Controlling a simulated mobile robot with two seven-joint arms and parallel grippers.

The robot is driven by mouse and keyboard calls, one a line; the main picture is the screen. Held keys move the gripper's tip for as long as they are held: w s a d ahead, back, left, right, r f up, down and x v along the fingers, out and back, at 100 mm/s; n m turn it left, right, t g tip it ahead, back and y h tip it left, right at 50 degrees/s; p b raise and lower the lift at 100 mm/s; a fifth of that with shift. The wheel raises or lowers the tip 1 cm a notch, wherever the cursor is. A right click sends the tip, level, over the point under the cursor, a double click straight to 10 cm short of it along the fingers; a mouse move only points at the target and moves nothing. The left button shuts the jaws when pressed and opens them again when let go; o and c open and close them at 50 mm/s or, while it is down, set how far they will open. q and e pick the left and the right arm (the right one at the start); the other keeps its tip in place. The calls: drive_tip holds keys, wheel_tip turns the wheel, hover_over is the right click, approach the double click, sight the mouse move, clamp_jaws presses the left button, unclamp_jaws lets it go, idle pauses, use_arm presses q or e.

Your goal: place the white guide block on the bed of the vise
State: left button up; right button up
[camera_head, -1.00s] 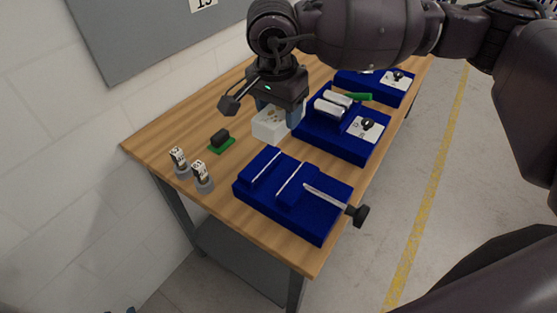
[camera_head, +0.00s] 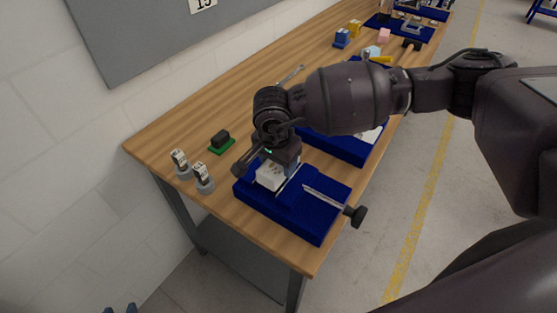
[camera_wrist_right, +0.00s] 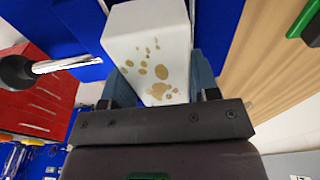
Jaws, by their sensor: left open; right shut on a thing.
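The white guide block (camera_head: 269,177), marked with tan spots, is between the fingers of my right gripper (camera_head: 278,170). It also shows in the right wrist view (camera_wrist_right: 150,50), with blue fingers shut on its two sides. The block is over the left part of the blue vise (camera_head: 312,220), at the gap between its jaws. I cannot tell whether it touches the bed, since the gripper and block hide that part. The vise's screw rod and black knob (camera_head: 355,216) point right.
A small green plate with a dark piece (camera_head: 221,143) and two grey round-based holders (camera_head: 203,178) stand left of the vise. Another blue fixture (camera_head: 345,148) stands close behind, partly hidden by my right arm. The wooden table (camera_head: 190,120) is clear at the back left.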

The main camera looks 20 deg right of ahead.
drive_tip(key=shift+f, duration=0.1)
drive_tip(key=shift+f+b, duration=0.55)
drive_tip(key=shift+b, duration=0.1)
drive_tip(key=shift+f, duration=0.1)
drive_tip(key=o, duration=0.7)
drive_tip(key=shift+s, duration=0.1)
drive_tip(key=o, duration=0.4)
drive_tip(key=shift+f, duration=0.1)
